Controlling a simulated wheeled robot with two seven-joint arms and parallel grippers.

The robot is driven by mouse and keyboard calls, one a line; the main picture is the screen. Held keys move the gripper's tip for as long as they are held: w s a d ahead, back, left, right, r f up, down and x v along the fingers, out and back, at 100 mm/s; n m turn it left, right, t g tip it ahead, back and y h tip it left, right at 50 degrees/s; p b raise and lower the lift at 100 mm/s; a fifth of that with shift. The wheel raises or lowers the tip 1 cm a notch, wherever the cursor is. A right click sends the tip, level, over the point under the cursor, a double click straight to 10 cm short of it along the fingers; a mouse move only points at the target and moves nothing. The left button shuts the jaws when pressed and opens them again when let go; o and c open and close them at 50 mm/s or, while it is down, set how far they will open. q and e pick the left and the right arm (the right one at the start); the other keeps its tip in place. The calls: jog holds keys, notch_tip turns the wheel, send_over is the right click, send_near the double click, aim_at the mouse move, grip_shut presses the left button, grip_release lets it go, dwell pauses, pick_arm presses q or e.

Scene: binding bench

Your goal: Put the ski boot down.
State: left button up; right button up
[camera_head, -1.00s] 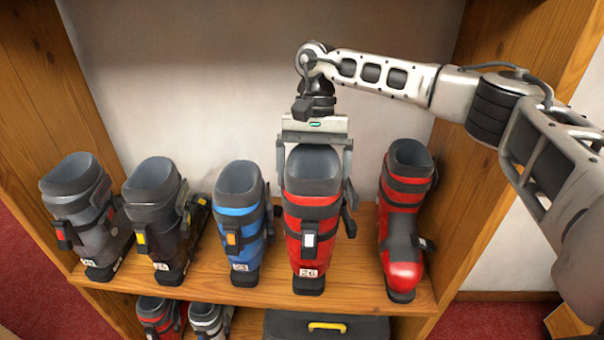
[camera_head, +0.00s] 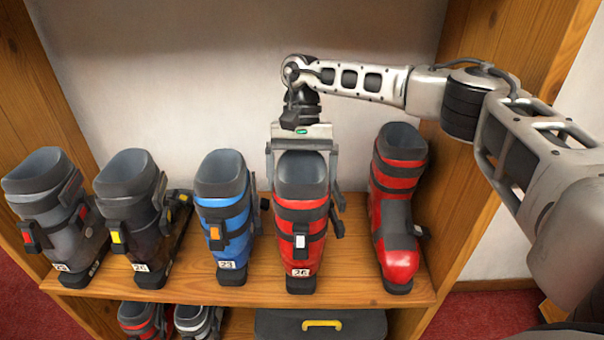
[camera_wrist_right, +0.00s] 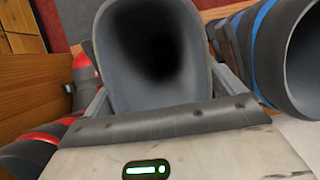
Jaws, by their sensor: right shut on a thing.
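A red ski boot (camera_head: 302,225) with a grey cuff, black straps and a white tag reading 26 is upright on the wooden shelf (camera_head: 345,292), between a blue boot and another red boot. Its sole appears to rest on the shelf, close to the front edge; I cannot see any gap under it. My right gripper (camera_head: 302,180) comes from above and behind, shut on the boot with one finger along each side of the cuff. In the right wrist view the boot's open grey top (camera_wrist_right: 160,45) fills the middle. My left gripper is out of view.
A blue boot (camera_head: 224,215), black boot (camera_head: 130,215) and grey boot (camera_head: 50,210) stand to the left; another red boot (camera_head: 398,215) stands to the right. A wooden side panel (camera_head: 480,150) bounds the right. Below are more boots and a dark case (camera_head: 320,325).

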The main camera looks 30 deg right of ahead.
jog(key=o, duration=1.7)
jog(key=shift+f, duration=0.1)
jog(key=shift+r, duration=0.25)
jog(key=shift+w+r, duration=0.2)
jog(key=shift+r, duration=0.15)
jog(key=v, duration=1.1)
jog(key=shift+s+d, duration=0.1)
